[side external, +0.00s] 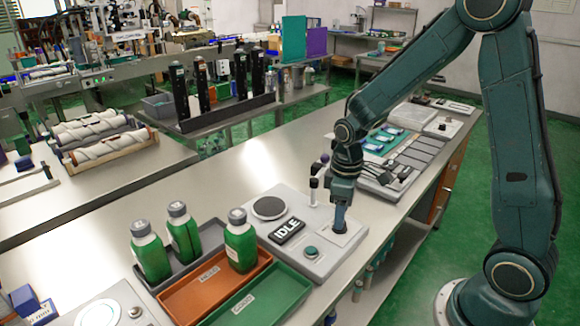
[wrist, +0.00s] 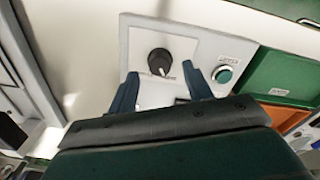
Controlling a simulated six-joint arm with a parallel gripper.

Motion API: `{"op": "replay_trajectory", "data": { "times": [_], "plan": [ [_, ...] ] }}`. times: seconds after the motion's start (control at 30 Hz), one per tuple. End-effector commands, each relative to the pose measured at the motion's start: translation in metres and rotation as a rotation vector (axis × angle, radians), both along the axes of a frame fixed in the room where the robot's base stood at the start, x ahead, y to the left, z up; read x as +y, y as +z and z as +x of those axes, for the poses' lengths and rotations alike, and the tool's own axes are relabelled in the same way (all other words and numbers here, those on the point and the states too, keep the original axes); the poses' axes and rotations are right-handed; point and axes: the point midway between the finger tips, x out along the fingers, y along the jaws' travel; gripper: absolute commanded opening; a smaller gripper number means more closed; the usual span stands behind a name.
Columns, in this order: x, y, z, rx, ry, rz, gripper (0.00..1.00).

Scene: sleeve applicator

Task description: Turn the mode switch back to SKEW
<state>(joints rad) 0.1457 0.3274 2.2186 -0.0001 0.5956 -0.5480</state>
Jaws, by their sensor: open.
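The mode switch (wrist: 160,63) is a black round knob with a pale pointer line, set on a light plate on the machine's panel. Small lettering beside it is too small to read, so I cannot tell its setting. In the wrist view my gripper (wrist: 161,72) is open, one finger to the left and one to the right of the knob, with a gap on both sides. In the side view my gripper (side external: 340,221) points down, low over the pale switch plate (side external: 350,237), and hides the knob.
A green button (side external: 311,252) and an IDLE display (side external: 287,231) share the panel, with a round disc (side external: 269,207) behind. A dark-capped post (side external: 314,190) stands close to my gripper.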

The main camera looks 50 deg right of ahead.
Motion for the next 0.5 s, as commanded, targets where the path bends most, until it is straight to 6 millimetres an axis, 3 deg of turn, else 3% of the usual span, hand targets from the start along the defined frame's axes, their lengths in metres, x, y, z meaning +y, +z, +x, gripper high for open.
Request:
{"op": "replay_trajectory", "data": {
  "times": [0.5],
  "plan": [
    [0.000, 0.083, 0.001, -0.006, 0.001, -0.001, 0.50]
  ]
}}
